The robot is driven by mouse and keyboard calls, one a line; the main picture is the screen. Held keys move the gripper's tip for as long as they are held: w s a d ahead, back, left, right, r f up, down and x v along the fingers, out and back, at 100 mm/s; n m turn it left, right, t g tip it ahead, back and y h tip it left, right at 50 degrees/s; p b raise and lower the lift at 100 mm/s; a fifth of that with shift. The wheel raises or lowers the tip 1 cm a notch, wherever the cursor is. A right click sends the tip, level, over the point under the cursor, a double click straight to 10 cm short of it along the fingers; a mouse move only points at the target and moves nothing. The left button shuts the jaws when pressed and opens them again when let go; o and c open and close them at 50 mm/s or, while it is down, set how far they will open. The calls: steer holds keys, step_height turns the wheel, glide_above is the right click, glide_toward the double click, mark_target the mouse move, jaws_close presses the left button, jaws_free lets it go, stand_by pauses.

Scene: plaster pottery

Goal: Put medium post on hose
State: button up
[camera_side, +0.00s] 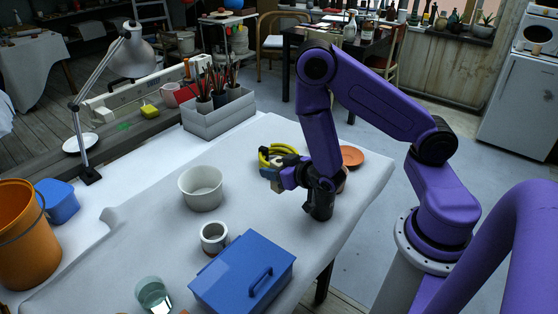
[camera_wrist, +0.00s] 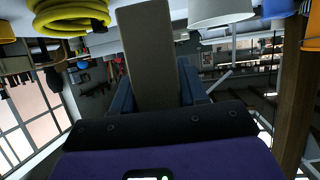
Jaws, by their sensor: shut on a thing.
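The medium post (camera_wrist: 150,50) is a long grey-tan block between the blue fingers of my gripper (camera_wrist: 157,84) in the wrist view. My gripper (camera_side: 275,181) is shut on it, and in the side view only a small tan part of the post (camera_side: 268,172) shows. The hose (camera_side: 277,155) is a yellow coil on the table, just behind my gripper in the side view. It also shows at the upper left of the wrist view (camera_wrist: 66,18), beside the post. The side view does not settle whether post and hose touch.
A white bowl (camera_side: 201,188) stands left of my gripper, with a small white cup (camera_side: 214,237) in front of it. A blue toolbox (camera_side: 243,274) is at the table's front. An orange plate (camera_side: 351,157) lies behind my wrist. A grey brush crate (camera_side: 218,112) stands further back.

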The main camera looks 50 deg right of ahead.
steer(key=w+d+r, duration=0.1)
steer(key=w+d, duration=0.5)
steer(key=w, duration=0.3)
steer(key=n+y, duration=0.1)
steer(key=y, duration=0.1)
glide_above(275, 151)
steer(key=shift+f, duration=2.25)
steer(key=shift+a+f, duration=0.1)
steer(key=o, duration=1.2)
